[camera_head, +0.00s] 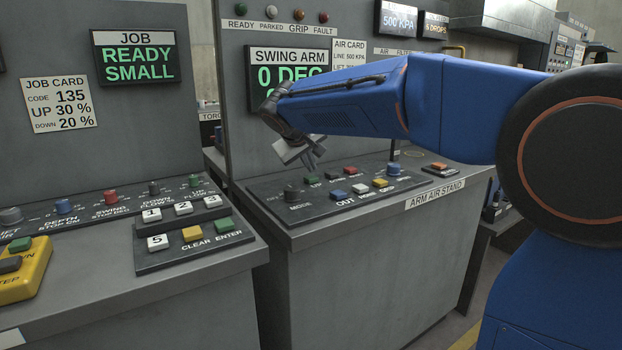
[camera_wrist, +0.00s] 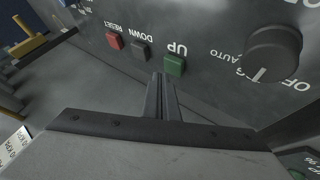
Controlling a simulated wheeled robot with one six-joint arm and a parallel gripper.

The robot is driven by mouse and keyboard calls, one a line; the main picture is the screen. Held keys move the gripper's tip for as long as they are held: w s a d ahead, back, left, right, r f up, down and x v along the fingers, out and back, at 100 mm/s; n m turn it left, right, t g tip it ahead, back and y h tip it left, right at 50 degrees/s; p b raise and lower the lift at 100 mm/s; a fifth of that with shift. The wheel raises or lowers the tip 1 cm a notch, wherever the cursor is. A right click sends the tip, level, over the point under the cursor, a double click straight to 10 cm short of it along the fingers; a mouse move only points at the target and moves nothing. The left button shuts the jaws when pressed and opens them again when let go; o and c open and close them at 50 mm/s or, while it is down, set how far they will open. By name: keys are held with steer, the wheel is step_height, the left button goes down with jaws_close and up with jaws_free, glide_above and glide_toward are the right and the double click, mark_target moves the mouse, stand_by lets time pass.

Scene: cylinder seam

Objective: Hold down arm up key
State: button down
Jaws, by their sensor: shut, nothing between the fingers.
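The green UP key (camera_wrist: 174,66) sits on the dark panel in the wrist view, with its label beside it. It also shows in the head view as a small green key (camera_head: 311,180). My gripper (camera_wrist: 160,80) is shut and empty. Its fingertips are just beside the UP key in the wrist view, towards the DOWN key (camera_wrist: 140,50). In the head view my gripper (camera_head: 317,163) hangs above the arm air stand panel (camera_head: 440,180), near the green key. I cannot tell whether the fingertips touch anything; the key does not look clearly pressed.
A red RESET key (camera_wrist: 114,41) lies past DOWN. A large black mode knob (camera_wrist: 270,53) stands on the other side of UP. The swing arm display (camera_head: 290,75) reads 0 DEG.

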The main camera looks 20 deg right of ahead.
mark_target(310, 179)
steer(key=shift+r, duration=0.1)
steer(key=shift+r, duration=2.45)
